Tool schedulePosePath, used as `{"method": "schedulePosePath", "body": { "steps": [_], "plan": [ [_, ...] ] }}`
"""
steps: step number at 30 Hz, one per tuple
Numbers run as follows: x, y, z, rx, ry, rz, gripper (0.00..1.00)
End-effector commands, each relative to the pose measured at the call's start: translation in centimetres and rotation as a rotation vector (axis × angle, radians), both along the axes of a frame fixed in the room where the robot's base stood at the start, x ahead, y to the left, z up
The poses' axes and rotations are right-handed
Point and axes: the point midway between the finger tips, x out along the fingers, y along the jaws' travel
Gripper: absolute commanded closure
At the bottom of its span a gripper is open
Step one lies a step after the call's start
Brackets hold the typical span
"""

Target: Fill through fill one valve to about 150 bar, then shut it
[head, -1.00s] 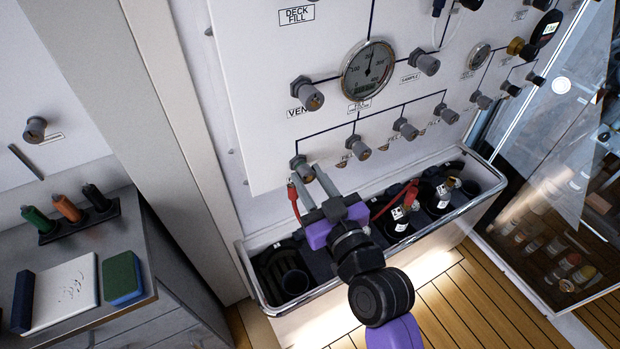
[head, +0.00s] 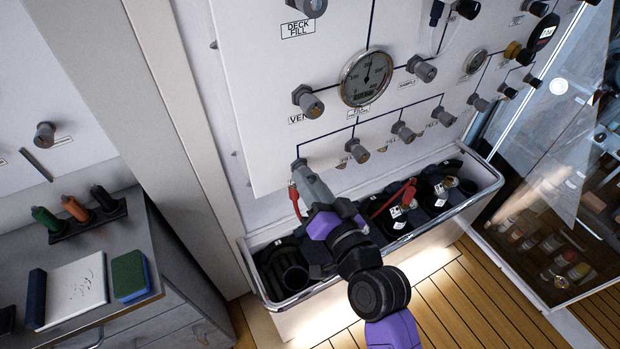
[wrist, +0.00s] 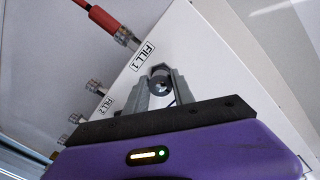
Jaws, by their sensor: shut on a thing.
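My gripper (head: 304,177) reaches up to the lower left valve of the white fill panel (head: 250,120). In the wrist view its two grey fingers are shut on the dark round knob of the fill one valve (wrist: 161,79), beside the "FILL 1" label (wrist: 145,54). In the head view the fingers mostly hide this knob. The round pressure gauge (head: 367,77) above has its needle pointing roughly straight up; its numbers are too small to read surely. The vent valve (head: 309,102) sits left of the gauge.
More grey valves (head: 357,151) line the panel to the right. Below, a trough (head: 455,207) holds dark cylinders (head: 398,218) with red hoses (head: 393,198). A side counter (head: 120,245) stands left and a glass door (head: 530,190) right.

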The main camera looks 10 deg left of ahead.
Motion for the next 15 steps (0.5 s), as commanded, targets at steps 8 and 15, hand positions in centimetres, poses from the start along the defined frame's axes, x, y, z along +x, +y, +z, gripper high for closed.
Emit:
{"method": "schedulePosePath", "body": {
  "steps": [8, 15],
  "plan": [
    [-0.05, 0.1, 0.18, 0.098, 0.064, 0.002, 1.0],
    [-0.06, 0.11, 0.17, 0.127, 0.083, 0.002, 1.0]
  ]
}}
